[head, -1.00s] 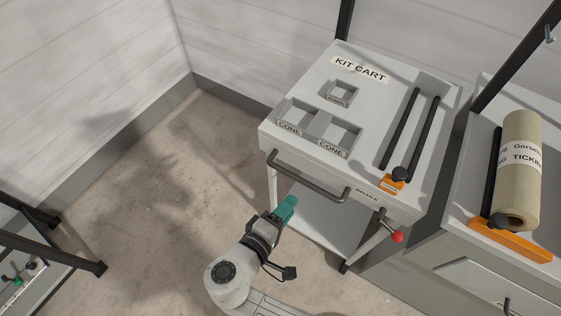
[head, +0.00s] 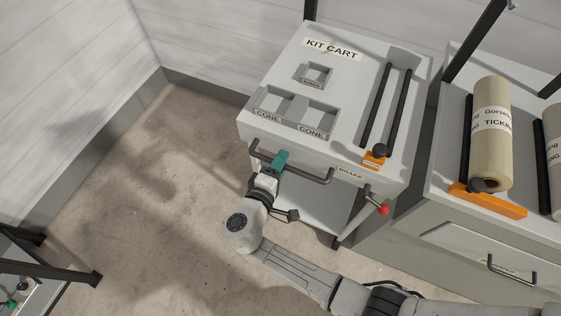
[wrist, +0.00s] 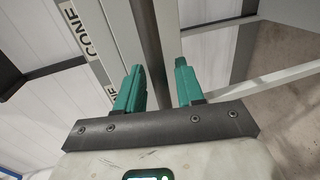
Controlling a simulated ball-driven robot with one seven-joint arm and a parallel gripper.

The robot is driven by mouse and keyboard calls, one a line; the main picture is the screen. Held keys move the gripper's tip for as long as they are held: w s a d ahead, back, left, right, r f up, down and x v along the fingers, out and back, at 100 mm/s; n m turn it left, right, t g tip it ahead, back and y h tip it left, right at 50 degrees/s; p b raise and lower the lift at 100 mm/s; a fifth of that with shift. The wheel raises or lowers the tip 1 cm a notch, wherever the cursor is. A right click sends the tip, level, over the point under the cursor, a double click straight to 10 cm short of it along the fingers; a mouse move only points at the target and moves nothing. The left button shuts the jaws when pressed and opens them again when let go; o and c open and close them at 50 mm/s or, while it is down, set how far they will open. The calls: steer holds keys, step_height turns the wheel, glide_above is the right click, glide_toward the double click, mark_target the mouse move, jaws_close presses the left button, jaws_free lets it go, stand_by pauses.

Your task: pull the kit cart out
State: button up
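The white kit cart (head: 345,105) stands against the back wall, its top labelled KIT CART. A dark bar handle (head: 315,179) runs along its front edge. A brake lever with a red knob (head: 383,210) sticks out at the front right, under a BRAKE label. My gripper (head: 281,158) is at the left half of the handle, its teal fingers overlapping it. In the wrist view, my gripper (wrist: 160,78) is open, and the handle (wrist: 147,38) runs between the two fingers, with visible gaps. It does not look clamped.
A grey cabinet (head: 435,215) stands close on the cart's right, carrying fabric rolls (head: 491,130) and an orange stop. A dark-framed stand (head: 60,267) is at lower left. The floor (head: 130,200) in front and left of the cart is clear.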

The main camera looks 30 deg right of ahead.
steer(key=shift+d, duration=0.1)
jaws_close()
stand_by(0.3)
